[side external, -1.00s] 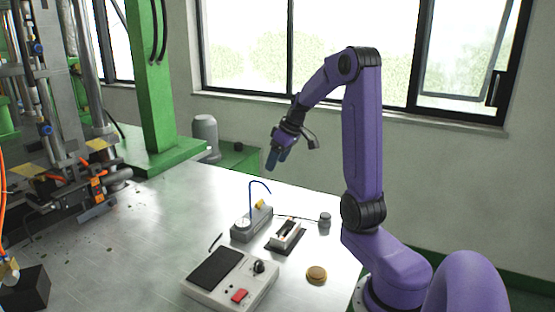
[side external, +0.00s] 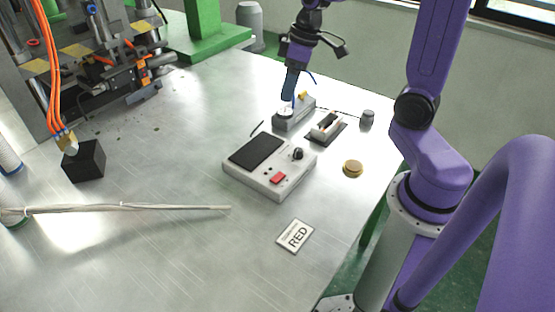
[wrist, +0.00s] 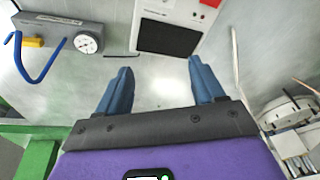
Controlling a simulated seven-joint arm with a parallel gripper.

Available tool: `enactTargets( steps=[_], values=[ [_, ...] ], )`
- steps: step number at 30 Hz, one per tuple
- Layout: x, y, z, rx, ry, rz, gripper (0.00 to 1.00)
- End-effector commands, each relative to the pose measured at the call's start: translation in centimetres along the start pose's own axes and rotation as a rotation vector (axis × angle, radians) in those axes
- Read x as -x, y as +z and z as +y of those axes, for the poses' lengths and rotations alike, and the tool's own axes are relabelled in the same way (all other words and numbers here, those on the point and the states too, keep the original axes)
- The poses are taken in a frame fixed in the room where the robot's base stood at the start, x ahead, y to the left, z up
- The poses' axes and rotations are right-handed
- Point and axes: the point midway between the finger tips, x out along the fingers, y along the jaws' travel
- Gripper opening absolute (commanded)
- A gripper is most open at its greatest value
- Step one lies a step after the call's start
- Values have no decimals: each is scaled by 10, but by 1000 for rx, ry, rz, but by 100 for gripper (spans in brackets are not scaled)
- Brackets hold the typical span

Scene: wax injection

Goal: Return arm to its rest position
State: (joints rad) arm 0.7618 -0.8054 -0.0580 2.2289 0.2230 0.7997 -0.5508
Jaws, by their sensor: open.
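My gripper (side external: 289,88) hangs from the purple arm above the back part of the metal table, in the side view near the gauge block. In the wrist view its two blue fingers (wrist: 160,80) are spread apart, with only bare table between them. My gripper is open and empty. The grey gauge block (side external: 296,113) with a round dial lies below it; its dial also shows in the wrist view (wrist: 86,42) with a blue hook (wrist: 35,62) beside it. I cannot tell the exact height of the fingers above the table.
A white control box (side external: 270,165) with a dark screen and red button stands mid-table. The injection machine (side external: 120,60) is at left.

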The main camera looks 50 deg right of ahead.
Motion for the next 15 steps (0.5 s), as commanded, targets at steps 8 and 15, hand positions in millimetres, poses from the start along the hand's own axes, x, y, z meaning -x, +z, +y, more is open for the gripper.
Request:
enactTargets(
  steps=[8, 15],
  values=[
    [-5, 28, -84, 201, -38, -85, 68],
    [-4, 69, -137, 368, -45, -149, 68]
  ],
)
